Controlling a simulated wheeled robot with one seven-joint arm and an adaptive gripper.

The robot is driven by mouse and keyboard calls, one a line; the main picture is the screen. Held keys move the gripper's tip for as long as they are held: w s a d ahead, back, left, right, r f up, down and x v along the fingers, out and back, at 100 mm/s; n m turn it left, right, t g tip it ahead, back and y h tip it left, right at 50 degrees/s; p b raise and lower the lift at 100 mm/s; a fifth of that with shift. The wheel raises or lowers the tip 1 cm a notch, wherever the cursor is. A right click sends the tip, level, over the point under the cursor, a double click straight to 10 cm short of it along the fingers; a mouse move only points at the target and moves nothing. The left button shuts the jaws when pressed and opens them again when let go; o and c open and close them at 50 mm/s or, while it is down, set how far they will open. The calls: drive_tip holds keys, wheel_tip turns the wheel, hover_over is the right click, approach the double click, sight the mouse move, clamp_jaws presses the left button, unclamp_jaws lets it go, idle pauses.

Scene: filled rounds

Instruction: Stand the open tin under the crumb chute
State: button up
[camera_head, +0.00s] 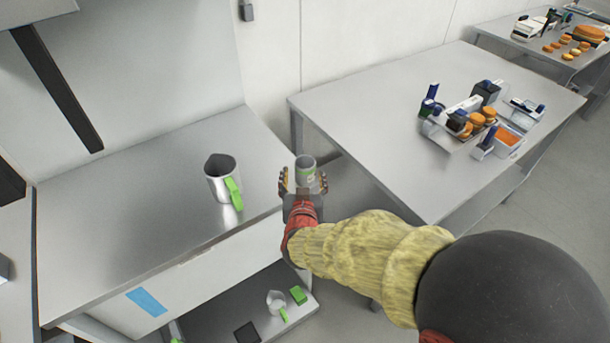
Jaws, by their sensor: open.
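I cannot clearly identify a crumb chute; a dark sloping bar (62,90) hangs at the upper left.
A steel jug (220,178) with a green handle stands on the counter left of my gripper. A smaller jug (275,301) and a green block (298,295) are on a low shelf. A right-hand table (370,115) holds a filled tray (452,142). The counter's left half is clear.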

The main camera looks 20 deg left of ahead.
sight(305, 174)
drive_tip(key=x, duration=0.1)
drive_tip(key=b+x, duration=0.1)
drive_tip(key=x, duration=0.2)
drive_tip(key=shift+w+d+r, duration=0.1)
drive_tip(key=shift+w+d, duration=0.1)
drive_tip(key=shift+c, duration=0.7)
drive_tip(key=c, duration=1.1)
drive_tip(key=shift+c, duration=0.8)
